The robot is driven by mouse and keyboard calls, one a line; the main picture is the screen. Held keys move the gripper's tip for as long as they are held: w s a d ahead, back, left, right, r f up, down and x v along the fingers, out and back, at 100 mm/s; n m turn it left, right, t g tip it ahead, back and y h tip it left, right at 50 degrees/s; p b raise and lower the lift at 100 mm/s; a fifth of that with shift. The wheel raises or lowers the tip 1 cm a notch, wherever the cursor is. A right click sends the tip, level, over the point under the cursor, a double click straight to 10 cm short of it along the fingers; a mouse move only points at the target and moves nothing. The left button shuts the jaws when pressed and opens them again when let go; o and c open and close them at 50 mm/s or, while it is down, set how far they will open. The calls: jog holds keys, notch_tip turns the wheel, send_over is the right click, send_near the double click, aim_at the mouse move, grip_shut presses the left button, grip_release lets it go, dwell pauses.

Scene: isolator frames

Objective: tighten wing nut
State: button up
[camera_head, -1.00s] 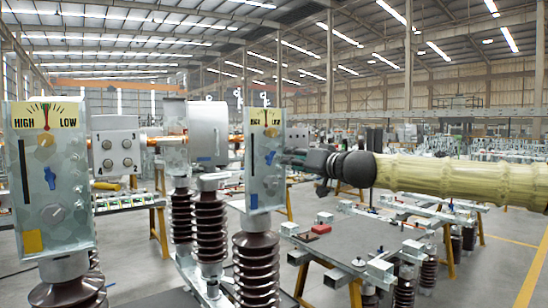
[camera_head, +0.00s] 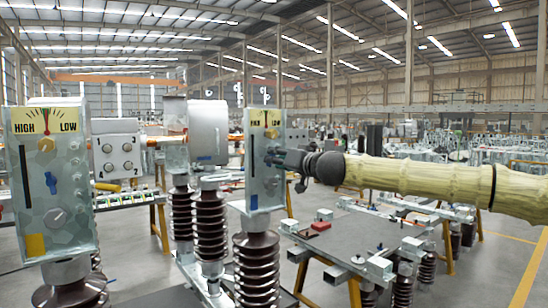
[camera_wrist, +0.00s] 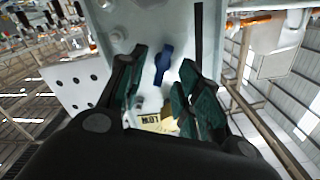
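A blue wing nut (camera_wrist: 163,64) sits on the face of a grey metal box (camera_head: 265,185) with a HIGH/LOW gauge at its top. My gripper (camera_wrist: 163,88) is open, its green-padded fingers on either side of the nut in the wrist view, with gaps between nut and pads. I cannot tell whether the fingertips reach to the nut's depth. In the head view my gripper (camera_head: 278,158) is close to the box's face from the right and hides the nut there.
A similar box (camera_head: 52,160) with its own blue wing nut (camera_head: 51,183) stands at the near left. Brown ribbed insulators (camera_head: 257,268) support the boxes. A grey worktable (camera_head: 350,243) with a red block (camera_head: 320,226) is at the right. Free floor lies at the far right.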

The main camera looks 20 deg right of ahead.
jog(key=shift+w+a, duration=0.25)
jog(key=shift+w, duration=0.45)
